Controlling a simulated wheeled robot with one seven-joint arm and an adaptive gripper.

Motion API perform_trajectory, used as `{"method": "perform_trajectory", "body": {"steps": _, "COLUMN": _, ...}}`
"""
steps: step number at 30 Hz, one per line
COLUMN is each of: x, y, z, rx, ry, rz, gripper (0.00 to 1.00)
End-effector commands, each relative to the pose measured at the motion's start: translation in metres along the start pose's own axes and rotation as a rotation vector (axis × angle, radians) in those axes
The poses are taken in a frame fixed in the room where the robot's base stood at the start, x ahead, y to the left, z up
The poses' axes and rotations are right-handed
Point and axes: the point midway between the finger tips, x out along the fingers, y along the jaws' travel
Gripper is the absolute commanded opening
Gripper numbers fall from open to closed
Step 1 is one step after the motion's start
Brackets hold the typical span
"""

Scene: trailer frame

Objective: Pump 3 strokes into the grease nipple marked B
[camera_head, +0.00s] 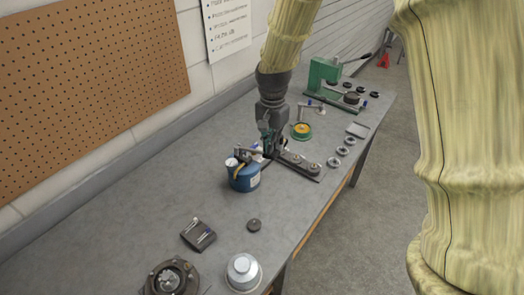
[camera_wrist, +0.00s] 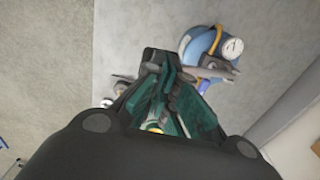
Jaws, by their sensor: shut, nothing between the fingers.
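A blue round pump (camera_head: 244,179) with a white dial and a yellow band stands on the workbench. In the wrist view the blue pump (camera_wrist: 193,42) shows its dial (camera_wrist: 232,47) and a grey lever-like part (camera_wrist: 215,73) beside my gripper. My gripper (camera_head: 269,151) is shut and points down just right of the pump, close to the lever. In the wrist view its fingertips (camera_wrist: 166,64) are together. A dark bar with round fittings (camera_head: 300,164) lies right of my gripper, partly hidden by it. No letter B is readable, and contact with the lever cannot be told.
Several rings (camera_head: 342,151) lie near the right edge. A dark block (camera_head: 198,235), a black puck (camera_head: 254,225) and a silver canister (camera_head: 243,271) are nearer. The bench's left side is clear.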

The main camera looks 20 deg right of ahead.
Motion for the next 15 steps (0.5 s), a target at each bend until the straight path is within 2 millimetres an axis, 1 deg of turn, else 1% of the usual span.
{"method": "perform_trajectory", "body": {"steps": 9, "x": 0.0107, "y": 0.0001, "z": 0.0000, "rx": 0.000, "ry": 0.000, "rz": 0.000, "gripper": 0.00}}
{"method": "perform_trajectory", "body": {"steps": 15, "x": 0.0119, "y": 0.0006, "z": 0.0000, "rx": 0.000, "ry": 0.000, "rz": 0.000, "gripper": 0.00}}
